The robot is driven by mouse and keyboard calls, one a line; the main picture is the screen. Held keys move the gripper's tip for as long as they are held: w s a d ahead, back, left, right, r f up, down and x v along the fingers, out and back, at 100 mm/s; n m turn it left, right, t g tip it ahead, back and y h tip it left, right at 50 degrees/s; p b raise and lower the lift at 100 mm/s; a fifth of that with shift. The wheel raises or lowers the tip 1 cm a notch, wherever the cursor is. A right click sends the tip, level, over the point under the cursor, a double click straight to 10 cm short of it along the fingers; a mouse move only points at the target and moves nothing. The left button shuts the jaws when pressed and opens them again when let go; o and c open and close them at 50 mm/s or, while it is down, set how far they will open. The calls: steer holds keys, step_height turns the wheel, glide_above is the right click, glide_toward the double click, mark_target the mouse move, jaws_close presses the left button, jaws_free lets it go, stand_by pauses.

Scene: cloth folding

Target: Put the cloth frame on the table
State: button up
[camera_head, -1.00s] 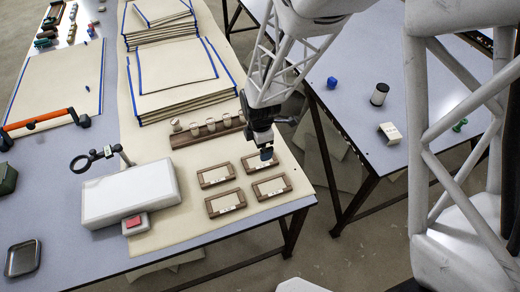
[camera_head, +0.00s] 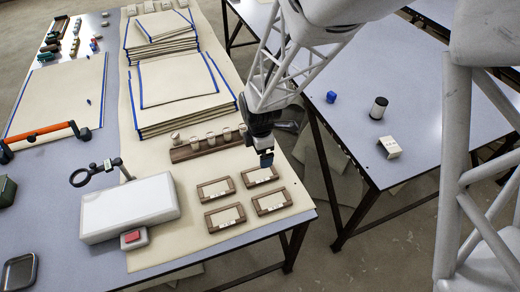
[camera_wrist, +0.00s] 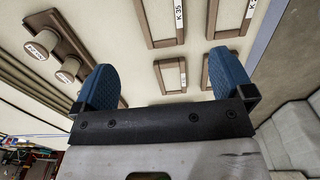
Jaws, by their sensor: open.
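Several small brown frames with cream cloth-like middles lie flat on the front right of the left table (camera_head: 240,262). They are the back left frame (camera_head: 215,190), back right frame (camera_head: 259,177), front left frame (camera_head: 224,217) and front right frame (camera_head: 271,202). My gripper (camera_head: 266,160) hangs just over the back right frame. In the wrist view my gripper (camera_wrist: 160,80) has its two blue fingers wide apart with nothing between them.
A brown rack (camera_head: 205,146) with several round-topped pieces stands behind the frames. A blue-edged stack (camera_head: 180,85) lies further back. A white box-like device (camera_head: 130,208) stands left. The right table (camera_head: 385,85) holds a blue cube, a spool and a small cream block.

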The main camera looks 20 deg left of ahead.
stand_by(0.4)
steer(key=d+r+m+t, duration=0.1)
steer(key=d+r+m, duration=0.7)
steer(key=d, duration=0.4)
steer(key=d+r+m, duration=0.5)
steer(key=d+r, duration=0.5)
steer(key=d, duration=0.2)
steer(key=s+d+r+m, duration=0.4)
steer(key=s+d+m, duration=0.3)
steer(key=s+d, duration=0.1)
steer(key=s+d+r+m+t, duration=0.1)
steer(key=s+d+r+m, duration=0.3)
steer(key=s+d+m, duration=0.3)
steer(key=s+d, duration=0.1)
steer(key=d, duration=0.2)
steer(key=shift+r+t, duration=0.3)
steer(key=shift+r, duration=0.1)
